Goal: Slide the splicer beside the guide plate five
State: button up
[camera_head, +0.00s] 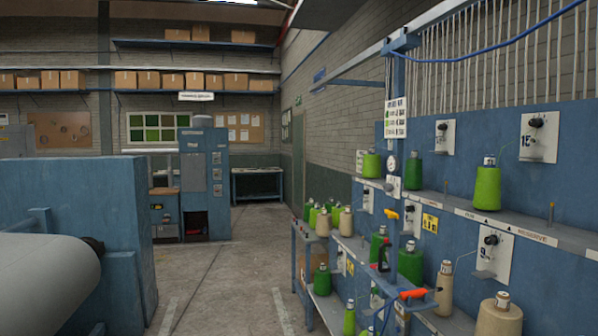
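White guide plates with dark knobs are fixed to the blue yarn rack on the right. One reads 15 (538,137) and one lower down seems to read 9 (495,254). Other plates stand further left, such as an upper one (445,137) and a smaller one (368,200); their numbers are too small to read, so I cannot tell which is five. An orange-red hand tool (413,293) is at the rack's near post, and a yellow-orange one (391,214) is higher up. I cannot tell which, if either, is the splicer. My gripper is not in view.
Green and beige yarn cones, such as a green one (488,187) and a beige one (499,315), stand on the rack shelves. A blue machine (120,220) with a pale roller (45,280) is at left. The concrete aisle (225,280) between is clear, leading to a blue cabinet (204,185).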

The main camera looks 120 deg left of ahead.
aim_at(390, 283)
jog(key=u, duration=3.5)
jog(key=i+j+z, duration=0.4)
jog(key=i+j, duration=2.95)
jog(key=j, duration=0.15)
